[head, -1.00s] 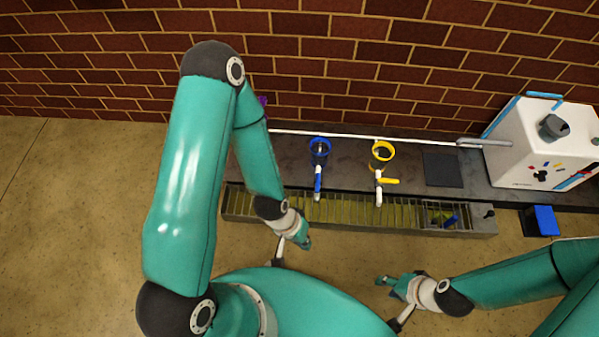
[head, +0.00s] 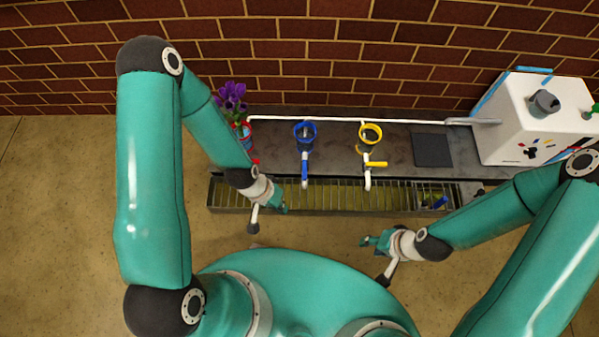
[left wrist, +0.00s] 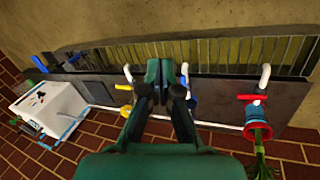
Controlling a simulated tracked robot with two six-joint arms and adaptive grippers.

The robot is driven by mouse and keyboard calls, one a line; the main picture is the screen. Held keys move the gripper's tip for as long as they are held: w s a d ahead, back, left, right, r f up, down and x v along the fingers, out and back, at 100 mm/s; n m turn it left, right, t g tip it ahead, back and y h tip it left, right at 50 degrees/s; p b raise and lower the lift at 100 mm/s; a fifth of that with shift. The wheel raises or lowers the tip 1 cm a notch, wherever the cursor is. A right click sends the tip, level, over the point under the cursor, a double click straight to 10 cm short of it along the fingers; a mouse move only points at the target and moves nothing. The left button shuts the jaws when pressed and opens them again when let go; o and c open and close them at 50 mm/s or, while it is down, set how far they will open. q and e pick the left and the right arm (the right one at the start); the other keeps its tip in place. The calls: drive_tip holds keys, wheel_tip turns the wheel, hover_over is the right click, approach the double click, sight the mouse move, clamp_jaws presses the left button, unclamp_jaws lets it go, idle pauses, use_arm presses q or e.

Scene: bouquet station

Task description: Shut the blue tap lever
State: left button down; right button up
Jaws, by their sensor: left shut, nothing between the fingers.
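The blue tap's ring (head: 305,131) stands on the dark counter, and its blue lever (head: 305,170) lies in line with the white spout, pointing toward me. In the left wrist view the blue lever (left wrist: 190,97) shows just right of my fingers, partly hidden. My left gripper (head: 281,206) is shut and empty, over the grated trough, left of and nearer me than the lever. In the left wrist view its two fingers (left wrist: 160,76) are close together. My right gripper (head: 368,242) is in front of the trough, apart from the taps; its finger gap is unclear.
A yellow tap (head: 370,135) has its lever crosswise. A red tap (left wrist: 252,98) and purple flowers (head: 231,100) stand left of the blue one in the head view. A white machine (head: 535,120) stands at right. The grated trough (head: 330,196) runs along the front.

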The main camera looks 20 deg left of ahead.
sight(305, 170)
use_arm(q)
drive_tip(key=w+a+f+m+b, duration=0.3)
drive_tip(key=w+a+f+m, duration=0.2)
drive_tip(key=w, duration=0.5)
drive_tip(key=w+a+f+m+b, duration=0.4)
drive_tip(key=w+a+f+m, duration=0.1)
drive_tip(key=w+f+m, duration=0.5)
wheel_tip(305, 170, down, 2)
drive_tip(key=shift+w+a+f+t, duration=0.2)
drive_tip(key=shift+w+a+t, duration=0.1)
drive_tip(key=shift+w, duration=0.4)
drive_tip(key=shift+d+f, duration=0.1)
drive_tip(key=b+x, duration=0.3)
drive_tip(key=x, duration=0.6)
drive_tip(key=shift+d+f+b, duration=0.15)
drive_tip(key=shift+f+b, duration=0.2)
drive_tip(key=d, duration=0.1)
drive_tip(key=w+d, duration=0.1)
drive_tip(key=d, duration=0.1)
drive_tip(key=shift+w+d, duration=0.1)
drive_tip(key=shift+d, duration=0.4)
